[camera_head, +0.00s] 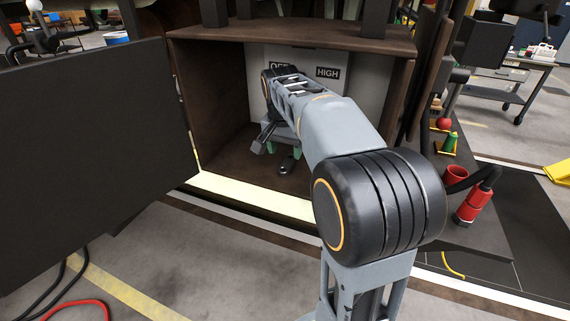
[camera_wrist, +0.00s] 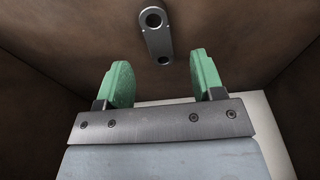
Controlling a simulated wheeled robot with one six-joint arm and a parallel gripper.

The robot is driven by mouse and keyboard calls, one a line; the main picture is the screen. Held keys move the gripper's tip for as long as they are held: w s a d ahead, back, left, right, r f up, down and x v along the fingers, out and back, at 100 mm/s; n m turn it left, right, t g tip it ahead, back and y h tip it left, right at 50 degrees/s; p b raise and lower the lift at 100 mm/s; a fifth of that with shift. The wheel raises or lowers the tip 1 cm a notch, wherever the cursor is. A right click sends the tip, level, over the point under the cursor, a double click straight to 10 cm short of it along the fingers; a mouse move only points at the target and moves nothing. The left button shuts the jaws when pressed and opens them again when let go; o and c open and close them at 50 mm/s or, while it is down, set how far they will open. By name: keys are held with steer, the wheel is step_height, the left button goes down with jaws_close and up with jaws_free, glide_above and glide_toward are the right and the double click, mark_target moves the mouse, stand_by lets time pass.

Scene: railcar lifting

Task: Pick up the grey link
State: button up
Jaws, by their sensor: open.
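The grey link (camera_wrist: 156,36) is a short flat bar with rounded ends and a hole at each end. In the wrist view it lies on the brown floor of the box, beyond and between my fingertips, apart from them. My gripper (camera_wrist: 158,82) has two green finger pads, spread wide, with nothing between them. In the head view my gripper (camera_head: 283,149) is inside the brown box, partly hidden by my arm. The link (camera_head: 289,165) shows there as a small dark shape on the box floor, just below the gripper.
The brown box (camera_head: 205,130) has side walls and a top (camera_head: 290,36) close around my arm. A dark open door (camera_head: 85,140) stands at left. A white panel marked HIGH (camera_head: 328,72) is at the back. A red cylinder (camera_head: 473,205) stands outside at right.

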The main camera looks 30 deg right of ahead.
mark_target(287, 163)
steer(key=shift+w+d+f, duration=0.15)
steer(key=shift+d+f, duration=0.05)
steer(key=shift+f, duration=1)
steer(key=shift+w+d+f, duration=0.1)
steer(key=shift+d+f, duration=0.05)
steer(key=shift+f, duration=1)
steer(key=shift+r, duration=0.1)
jaws_close()
